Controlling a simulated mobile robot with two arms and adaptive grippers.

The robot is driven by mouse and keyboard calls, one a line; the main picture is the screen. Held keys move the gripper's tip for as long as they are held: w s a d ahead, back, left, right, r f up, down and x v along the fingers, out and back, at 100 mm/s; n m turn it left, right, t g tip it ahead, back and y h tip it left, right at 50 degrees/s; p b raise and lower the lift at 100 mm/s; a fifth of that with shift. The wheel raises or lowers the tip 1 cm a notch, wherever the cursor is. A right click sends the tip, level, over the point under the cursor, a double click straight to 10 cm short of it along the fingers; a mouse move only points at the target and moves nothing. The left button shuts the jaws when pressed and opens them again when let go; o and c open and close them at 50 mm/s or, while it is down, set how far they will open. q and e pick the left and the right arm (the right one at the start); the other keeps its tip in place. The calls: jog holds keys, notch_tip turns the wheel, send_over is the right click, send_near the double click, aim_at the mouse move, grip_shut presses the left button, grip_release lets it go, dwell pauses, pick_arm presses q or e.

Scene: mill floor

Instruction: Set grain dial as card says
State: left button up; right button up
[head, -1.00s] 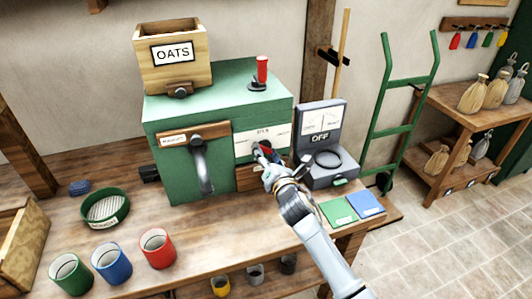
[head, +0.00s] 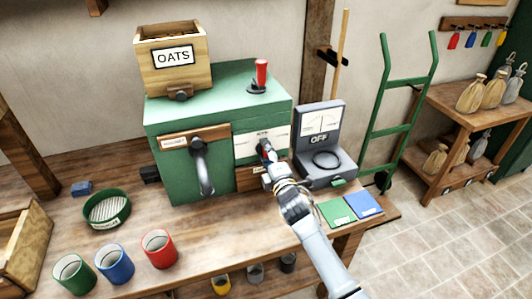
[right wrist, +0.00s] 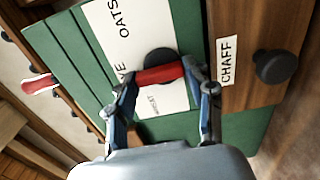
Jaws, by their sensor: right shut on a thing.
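The grain dial has a white plate (head: 247,142) on the front of the green mill (head: 220,105). In the right wrist view the plate (right wrist: 120,35) shows OATS on one side, a partly hidden word ending in YE, and a small blurred word on the other side. The dial's red handle (right wrist: 160,74) sits on a black hub and points roughly towards the partly hidden word. My right gripper (head: 266,160) is shut on this handle; its fingers (right wrist: 160,86) flank it in the right wrist view. My left gripper is out of view. I cannot identify the card.
A CHAFF drawer (right wrist: 245,65) is just below the dial. A meter box (head: 322,145) reading OFF stands close right of my arm. Green (head: 337,212) and blue (head: 367,204) cards lie on the bench (head: 205,240). Red, blue and green cups stand front left.

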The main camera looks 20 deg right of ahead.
jog(key=m, duration=0.4)
jog(key=m+p, duration=0.1)
jog(key=m, duration=0.3)
jog(key=m+p, duration=0.1)
jog(key=m, duration=0.3)
jog(key=shift+d+f, duration=0.15)
jog(key=shift+d, duration=0.1)
jog(key=shift+m, duration=0.3)
jog(key=o, duration=1.2)
jog(key=shift+c, duration=0.2)
jog(key=shift+s, duration=0.1)
jog(key=s, duration=1.2)
jog(key=shift+d, duration=0.2)
jog(key=shift+w, duration=0.1)
